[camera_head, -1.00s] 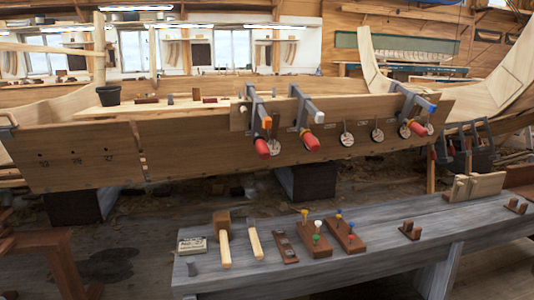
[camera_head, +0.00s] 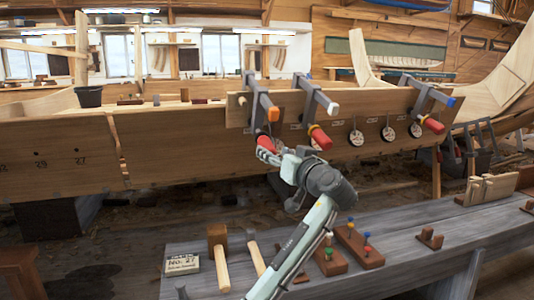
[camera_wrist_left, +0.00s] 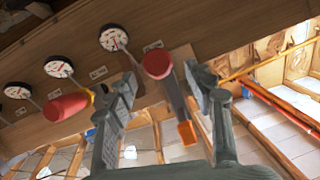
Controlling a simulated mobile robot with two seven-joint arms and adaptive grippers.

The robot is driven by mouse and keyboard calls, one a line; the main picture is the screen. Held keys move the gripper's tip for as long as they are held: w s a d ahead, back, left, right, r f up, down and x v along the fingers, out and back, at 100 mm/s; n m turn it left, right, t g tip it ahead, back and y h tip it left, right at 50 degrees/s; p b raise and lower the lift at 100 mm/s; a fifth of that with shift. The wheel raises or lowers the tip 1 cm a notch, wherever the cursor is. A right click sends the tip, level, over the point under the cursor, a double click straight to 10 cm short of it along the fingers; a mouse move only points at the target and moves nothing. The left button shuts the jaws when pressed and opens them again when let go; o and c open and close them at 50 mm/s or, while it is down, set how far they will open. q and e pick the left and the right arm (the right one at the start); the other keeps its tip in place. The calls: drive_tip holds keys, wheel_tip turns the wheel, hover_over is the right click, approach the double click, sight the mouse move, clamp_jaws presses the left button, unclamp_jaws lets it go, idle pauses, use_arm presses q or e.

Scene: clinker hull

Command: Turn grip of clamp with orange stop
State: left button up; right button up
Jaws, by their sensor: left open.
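The clamp with the orange stop (camera_head: 273,114) hangs over the plank's top edge, the leftmost of three clamps. Its red grip (camera_head: 265,143) is partly hidden by my left gripper (camera_head: 270,154), which is right at it. In the left wrist view, the round end of this red grip (camera_wrist_left: 157,65) shows between the two spread fingers of my left gripper (camera_wrist_left: 163,92), nearer the right finger. The orange stop (camera_wrist_left: 187,132) shows below it. The fingers are apart; I cannot tell whether either touches the grip. My right gripper is in neither view.
A white-stopped clamp (camera_head: 332,108) and a blue-stopped clamp (camera_head: 450,102) are to the right, each with a red grip. Round dials (camera_head: 356,138) hang along the plank. The bench (camera_head: 405,263) below holds a mallet (camera_head: 218,240) and several pegs in blocks.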

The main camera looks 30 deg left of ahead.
sight(262, 145)
use_arm(q)
drive_tip(key=shift+w+a, duration=0.25)
drive_tip(key=shift+a, duration=0.2)
drive_tip(key=shift+w+a, duration=0.1)
drive_tip(key=shift+a, duration=0.1)
drive_tip(key=x, duration=0.7)
drive_tip(key=shift+w+a, duration=0.15)
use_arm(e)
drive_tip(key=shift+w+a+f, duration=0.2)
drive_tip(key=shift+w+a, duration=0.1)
use_arm(q)
drive_tip(key=c, duration=1.2)
